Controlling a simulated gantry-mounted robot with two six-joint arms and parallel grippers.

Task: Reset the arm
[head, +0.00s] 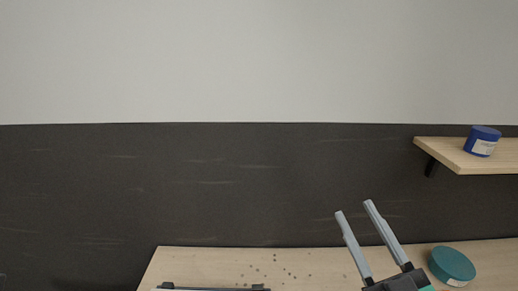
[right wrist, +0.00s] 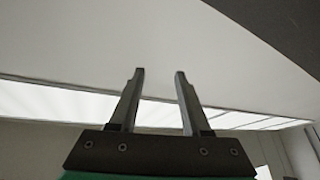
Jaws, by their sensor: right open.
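My right gripper (head: 354,208) is in the lower right of the head view, raised over the wooden table with its two grey fingers pointing up. It is open and empty. In the right wrist view its fingers (right wrist: 160,73) stand apart with nothing between them, against a pale ceiling and a bright light strip. My left gripper cannot be made out in either view.
The wooden table (head: 215,262) has small dark specks (head: 275,270) on it. A teal round container (head: 452,264) is right of my right gripper. A blue labelled jar (head: 482,140) stands on a wall shelf (head: 440,152) at right. A dark object (head: 210,288) shows at the bottom edge.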

